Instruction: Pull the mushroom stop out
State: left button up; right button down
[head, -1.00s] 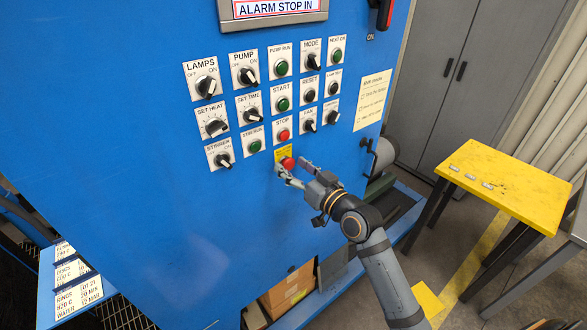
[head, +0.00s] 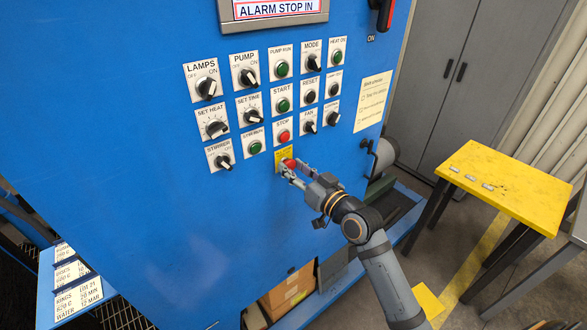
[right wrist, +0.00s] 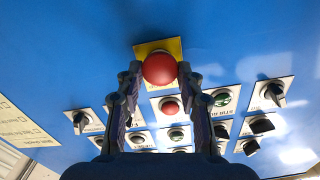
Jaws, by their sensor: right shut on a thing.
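The mushroom stop (head: 290,164) is a red round knob on a yellow plate (head: 283,153), low on the blue panel below the small red STOP button (head: 284,136). In the right wrist view the mushroom stop (right wrist: 159,68) shows large between the fingertips. My right gripper (head: 294,171) is at the knob with a finger on each side and is shut on it; it also shows in the right wrist view (right wrist: 158,80). A display above the panel (head: 278,9) reads ALARM STOP IN. My left gripper is not in view.
Rows of knobs and buttons fill the blue panel (head: 150,150) above the stop. A yellow table (head: 510,190) stands at the right before grey cabinets (head: 470,70). A cardboard box (head: 290,288) sits low under the panel. A blue shelf with labels (head: 72,285) is at lower left.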

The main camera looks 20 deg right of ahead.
jog(key=shift+s+d+f, duration=0.1)
jog(key=shift+s, duration=0.25)
jog(key=c, duration=1)
grip_release()
jog(key=shift+o, duration=0.9)
jog(key=shift+s, duration=0.1)
jog(key=shift+r, duration=0.45)
notch_tip(320, 180, up, 9)
jog(key=shift+r, duration=0.1)
jog(key=shift+d, duration=0.1)
